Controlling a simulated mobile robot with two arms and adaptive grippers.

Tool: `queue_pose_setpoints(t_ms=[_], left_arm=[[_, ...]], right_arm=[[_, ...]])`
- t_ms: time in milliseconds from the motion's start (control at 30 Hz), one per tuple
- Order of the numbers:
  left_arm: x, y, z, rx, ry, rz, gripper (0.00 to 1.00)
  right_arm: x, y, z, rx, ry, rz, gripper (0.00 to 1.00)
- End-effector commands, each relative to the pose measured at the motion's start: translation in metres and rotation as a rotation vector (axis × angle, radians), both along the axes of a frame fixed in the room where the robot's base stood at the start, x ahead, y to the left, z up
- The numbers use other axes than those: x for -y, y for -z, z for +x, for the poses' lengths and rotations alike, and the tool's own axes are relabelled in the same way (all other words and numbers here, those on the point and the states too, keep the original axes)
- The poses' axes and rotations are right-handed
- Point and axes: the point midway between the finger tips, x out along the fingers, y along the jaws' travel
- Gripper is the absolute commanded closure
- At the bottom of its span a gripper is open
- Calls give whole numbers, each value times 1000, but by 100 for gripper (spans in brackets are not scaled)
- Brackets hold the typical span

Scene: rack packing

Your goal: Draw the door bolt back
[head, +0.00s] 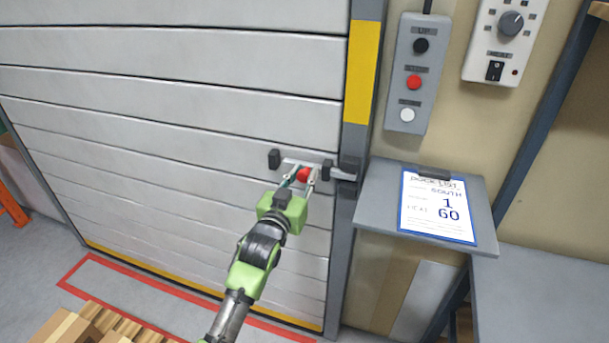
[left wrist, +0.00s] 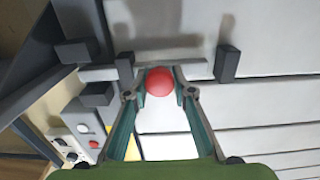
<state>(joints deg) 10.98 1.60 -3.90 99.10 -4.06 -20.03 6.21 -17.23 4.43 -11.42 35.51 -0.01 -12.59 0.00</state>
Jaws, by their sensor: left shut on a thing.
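The door bolt (head: 318,167) is a pale bar on the grey slatted door (head: 190,110). It runs sideways through two dark brackets, and its right end reaches the dark keeper (head: 349,168) on the door frame. It also shows in the left wrist view (left wrist: 100,73). The bolt's red knob (head: 303,174) sits between the brackets, and in the left wrist view the knob (left wrist: 159,82) lies between my fingertips. My left gripper (head: 302,178) is shut on the red knob. My right gripper is in neither view.
A grey control box (head: 417,72) with black, red and white buttons hangs right of the door frame. A small grey shelf (head: 375,213) with a pick list sheet (head: 436,207) juts out below it. Wooden pallet boards (head: 95,325) lie at the lower left.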

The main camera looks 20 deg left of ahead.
Motion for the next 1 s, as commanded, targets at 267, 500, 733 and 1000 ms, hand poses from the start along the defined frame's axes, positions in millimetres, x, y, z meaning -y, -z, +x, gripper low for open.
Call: queue_pose_setpoints(t_ms=[267, 500, 733, 1000], left_arm=[[-45, -1, 2, -1, -5, 6, 100], [-48, 0, 2, -1, -3, 1, 100], [-47, 0, 2, -1, -2, 0, 60], [-48, 0, 1, -1, -3, 1, 60]], right_arm=[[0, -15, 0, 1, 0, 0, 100], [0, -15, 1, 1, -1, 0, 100], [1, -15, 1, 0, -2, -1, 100], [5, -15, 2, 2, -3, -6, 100]])
